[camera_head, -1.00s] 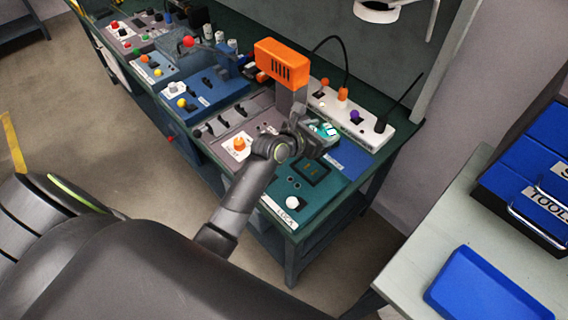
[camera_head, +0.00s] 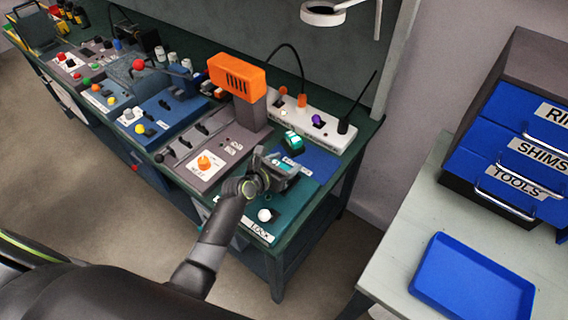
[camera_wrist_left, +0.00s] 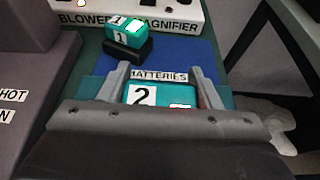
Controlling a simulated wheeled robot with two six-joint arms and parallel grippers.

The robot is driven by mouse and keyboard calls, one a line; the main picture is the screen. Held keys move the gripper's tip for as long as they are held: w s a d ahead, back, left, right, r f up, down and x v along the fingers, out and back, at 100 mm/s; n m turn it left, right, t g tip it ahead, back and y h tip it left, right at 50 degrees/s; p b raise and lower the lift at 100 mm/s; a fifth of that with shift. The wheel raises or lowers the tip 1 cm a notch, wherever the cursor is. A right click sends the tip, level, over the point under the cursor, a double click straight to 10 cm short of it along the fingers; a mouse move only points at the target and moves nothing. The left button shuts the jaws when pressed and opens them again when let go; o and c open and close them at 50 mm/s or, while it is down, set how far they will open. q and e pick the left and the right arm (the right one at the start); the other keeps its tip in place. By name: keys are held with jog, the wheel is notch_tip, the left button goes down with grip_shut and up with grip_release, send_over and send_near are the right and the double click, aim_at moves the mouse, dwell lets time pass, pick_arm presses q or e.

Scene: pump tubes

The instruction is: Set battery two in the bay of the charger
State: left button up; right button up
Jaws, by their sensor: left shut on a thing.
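Battery two (camera_wrist_left: 180,95), teal with a white "2" label, sits between the fingers of my left gripper (camera_wrist_left: 163,82) in the left wrist view. In the head view, my left gripper (camera_head: 282,170) is shut on it above a teal unit (camera_head: 288,208). This unit, which looks like the charger, has a white knob (camera_head: 265,215) near its front. My gripper and arm hide the unit's bay, and I cannot tell the battery's height above it. Battery one (camera_wrist_left: 127,30) stands in a dark holder on the blue mat; it also shows in the head view (camera_head: 292,142). My right gripper is out of view.
A grey panel with an orange-headed post (camera_head: 237,76) stands left of the teal unit. A blue tray (camera_head: 470,285) and a drawer cabinet (camera_head: 515,150) are on the right table.

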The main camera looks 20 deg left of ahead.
pick_arm(q)
jog(key=o, duration=1)
jog(key=shift+f, duration=0.1)
jog(key=shift+o, duration=1)
jog(key=shift+r, duration=0.25)
jog(key=shift+s+a, duration=0.15)
jog(key=shift+s, duration=0.2)
jog(key=v, duration=1.1)
jog(key=shift+s+r+p, duration=0.1)
jog(key=shift+r+p, duration=0.05)
jog(key=shift+p, duration=0.15)
